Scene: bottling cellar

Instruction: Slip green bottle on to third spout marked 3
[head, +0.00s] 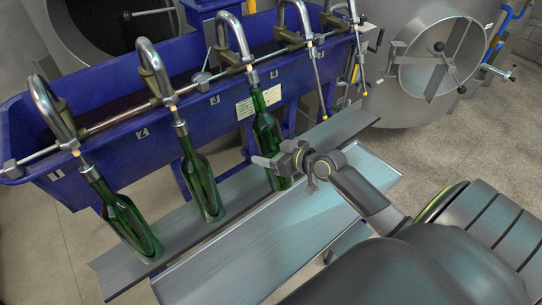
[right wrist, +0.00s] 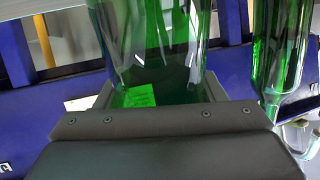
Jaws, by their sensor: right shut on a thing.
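Three green bottles show in the head view. My right gripper (head: 280,163) is shut around the lower body of the rightmost green bottle (head: 264,125); this bottle also fills the middle of the right wrist view (right wrist: 150,45). It is nearly upright, its neck directly below the third spout (head: 236,42), above and right of the mark 3 (head: 215,99). The spout's tip meets the bottle's mouth; I cannot tell how far inside it is. The gripper hides part of the bottle's lower end. My left gripper is not in view.
Green bottles hang at the first spout (head: 47,108) and second spout (head: 153,68), over a grey metal rail (head: 175,230). Further spouts (head: 300,20) to the right have no bottles. The blue trough (head: 112,137) stands behind. A metal tray (head: 215,270) lies in front.

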